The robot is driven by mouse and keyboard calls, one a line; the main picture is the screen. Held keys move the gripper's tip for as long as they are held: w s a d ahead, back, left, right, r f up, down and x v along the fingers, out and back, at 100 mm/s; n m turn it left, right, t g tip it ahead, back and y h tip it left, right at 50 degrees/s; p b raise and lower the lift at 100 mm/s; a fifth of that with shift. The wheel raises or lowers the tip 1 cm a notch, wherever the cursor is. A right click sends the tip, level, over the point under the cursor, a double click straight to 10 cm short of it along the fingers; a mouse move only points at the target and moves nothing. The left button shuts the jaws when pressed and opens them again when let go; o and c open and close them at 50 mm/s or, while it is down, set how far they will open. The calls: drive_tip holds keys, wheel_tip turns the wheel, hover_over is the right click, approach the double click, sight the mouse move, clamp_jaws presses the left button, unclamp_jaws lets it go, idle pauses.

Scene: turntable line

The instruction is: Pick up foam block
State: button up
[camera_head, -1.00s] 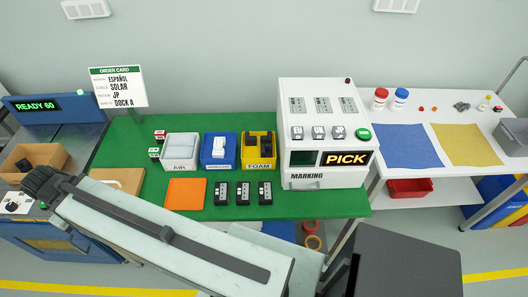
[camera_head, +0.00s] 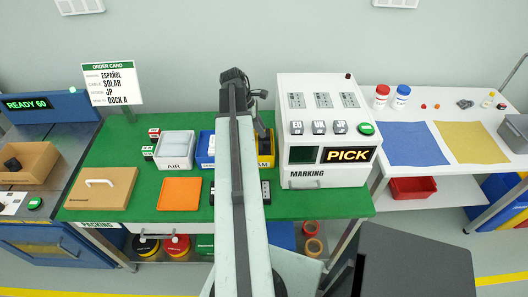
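The yellow bin labelled FOAM (camera_head: 266,161) stands on the green bench, left of the white marking machine. A dark foam block (camera_head: 263,140) shows inside it, partly hidden behind my arm. My arm reaches up the middle of the picture, and my gripper (camera_head: 236,78) is at its far end, above and beyond the bins. The gripper is small and dark, seen from behind. Its fingers cannot be made out, so its opening and any contents are unclear.
The blue bin (camera_head: 205,151) is partly hidden by my arm, with the white AIR bin (camera_head: 175,149) to its left. An orange pad (camera_head: 180,194) and a cardboard box (camera_head: 101,188) lie in front. The marking machine (camera_head: 324,126) stands close on the right.

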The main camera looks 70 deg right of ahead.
sight(268, 142)
drive_tip(key=b+x, duration=0.3)
drive_tip(key=x, duration=0.1)
drive_tip(key=b+x, duration=0.4)
drive_tip(key=shift+w+f, duration=0.1)
drive_tip(key=shift+w, duration=0.15)
clamp_jaws()
